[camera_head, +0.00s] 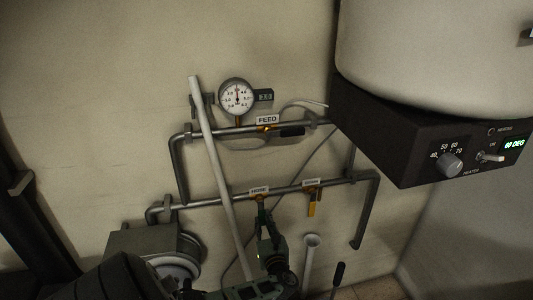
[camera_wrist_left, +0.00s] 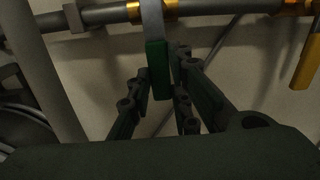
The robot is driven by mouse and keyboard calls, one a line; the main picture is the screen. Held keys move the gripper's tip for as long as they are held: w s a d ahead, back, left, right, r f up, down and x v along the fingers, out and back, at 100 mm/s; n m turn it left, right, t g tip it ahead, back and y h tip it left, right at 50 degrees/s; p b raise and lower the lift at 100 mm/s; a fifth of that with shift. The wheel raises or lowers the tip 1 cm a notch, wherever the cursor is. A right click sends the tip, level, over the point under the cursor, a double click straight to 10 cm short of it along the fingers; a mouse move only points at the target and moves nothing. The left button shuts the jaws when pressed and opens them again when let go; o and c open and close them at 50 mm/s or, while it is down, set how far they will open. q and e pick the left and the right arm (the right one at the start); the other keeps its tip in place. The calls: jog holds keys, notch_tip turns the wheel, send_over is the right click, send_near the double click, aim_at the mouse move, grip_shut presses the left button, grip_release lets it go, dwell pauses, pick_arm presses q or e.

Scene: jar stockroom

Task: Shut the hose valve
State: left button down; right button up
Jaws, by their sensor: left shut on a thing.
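The hose valve sits on the lower pipe (camera_head: 220,199), under a small label (camera_head: 259,190) too small to read surely. Its green handle (camera_head: 261,211) hangs down from the pipe, crosswise to it. It also shows in the left wrist view (camera_wrist_left: 157,72), a grey lever with a green grip. My left gripper (camera_head: 264,226) is at this handle from below, its fingers on both sides of the grip and shut on it. The fingers hide part of the handle in the head view. My right gripper is not in view.
A yellow-handled valve (camera_head: 312,209) hangs close to the right. A pale slanted pole (camera_head: 213,150) crosses both pipes at left. A heater box (camera_head: 430,140) overhangs upper right.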

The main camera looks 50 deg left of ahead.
pick_arm(q)
jog(key=shift+s+f+m, duration=0.1)
jog(key=shift+s+m, duration=0.1)
jog(key=shift+m, duration=0.2)
jog(key=c, duration=1.6)
grip_release()
jog(key=shift+a, duration=0.1)
jog(key=v, duration=1.2)
